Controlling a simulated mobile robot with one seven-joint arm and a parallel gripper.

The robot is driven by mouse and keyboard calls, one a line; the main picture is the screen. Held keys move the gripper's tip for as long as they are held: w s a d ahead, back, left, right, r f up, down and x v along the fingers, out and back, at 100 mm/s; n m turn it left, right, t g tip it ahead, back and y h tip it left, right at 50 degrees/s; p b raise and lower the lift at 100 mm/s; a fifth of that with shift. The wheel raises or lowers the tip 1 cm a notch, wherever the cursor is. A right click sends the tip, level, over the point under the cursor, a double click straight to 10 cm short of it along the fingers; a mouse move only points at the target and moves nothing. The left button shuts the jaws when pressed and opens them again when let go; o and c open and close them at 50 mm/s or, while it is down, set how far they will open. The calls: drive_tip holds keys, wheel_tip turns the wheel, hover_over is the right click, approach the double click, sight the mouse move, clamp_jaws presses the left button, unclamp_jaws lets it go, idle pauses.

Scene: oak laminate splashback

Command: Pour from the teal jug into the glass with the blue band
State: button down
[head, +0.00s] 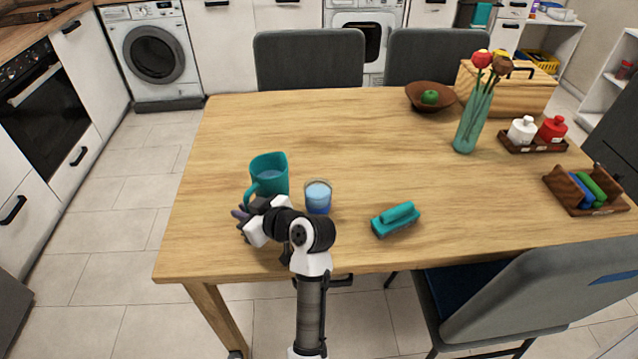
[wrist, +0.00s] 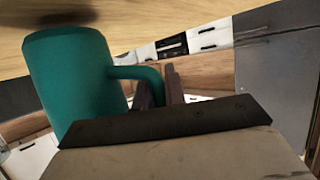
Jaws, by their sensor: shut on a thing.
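The teal jug (head: 271,187) is left of the glass with the blue band (head: 319,206) in the head view, close to it but apart. The jug looks roughly upright, with its open top showing a bluish inside. My gripper (head: 249,207) is shut on the jug's handle. In the wrist view, the jug (wrist: 75,85) fills the left side and its handle runs between my fingers (wrist: 160,88). A gap and a dark shadow beside the jug suggest it is off the table. The glass stands upright; my arm is just in front of it. I cannot tell how full it is.
A teal brush-like object (head: 396,219) lies right of the glass on the wooden table (head: 330,130). Farther back stand a vase with flowers (head: 471,125), a brown bowl (head: 418,101) with a green fruit and a tray (head: 533,146) with bottles. The table's middle is clear.

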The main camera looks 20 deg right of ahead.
sight(255, 190)
drive_tip(key=shift+r, duration=0.2)
drive_tip(key=shift+s+d+r+m+t+y+b, duration=0.15)
drive_tip(key=shift+d+r+m+t+y+b, duration=0.3)
drive_tip(key=shift+r, duration=0.3)
drive_tip(key=shift+s+d+r+m+t+y+b, duration=0.1)
drive_tip(key=shift+d+r+m+t+y+b, duration=0.1)
drive_tip(key=shift+r+m+t+y+b, duration=0.35)
drive_tip(key=shift+s+d+r+m+t+y+b, duration=0.2)
drive_tip(key=shift+d+r+m+t+y, duration=0.15)
drive_tip(key=shift+r+t+y, duration=0.5)
drive_tip(key=shift+s+d+r, duration=0.1)
drive_tip(key=shift+d+r, duration=0.2)
drive_tip(key=shift+r, duration=0.5)
drive_tip(key=shift+s+d+r+m+t+y, duration=0.1)
drive_tip(key=shift+d+r+m+t+y, duration=0.15)
drive_tip(key=shift+r+m+t+y, duration=0.15)
drive_tip(key=shift+s+d+r+m+t+y+p, duration=0.1)
drive_tip(key=shift+d+r+m+t+y+p, duration=0.1)
drive_tip(key=shift+r+m+t, duration=0.25)
drive_tip(key=shift+d+r+m+t+y+p, duration=0.1)
drive_tip(key=shift+r+t+p, duration=0.1)
drive_tip(key=shift+r, duration=0.35)
idle(0.6)
drive_tip(key=shift+d+r+m+t+b, duration=0.1)
drive_tip(key=shift+r+m+t+b, duration=0.15)
drive_tip(key=shift+m+t, duration=0.55)
idle(2.1)
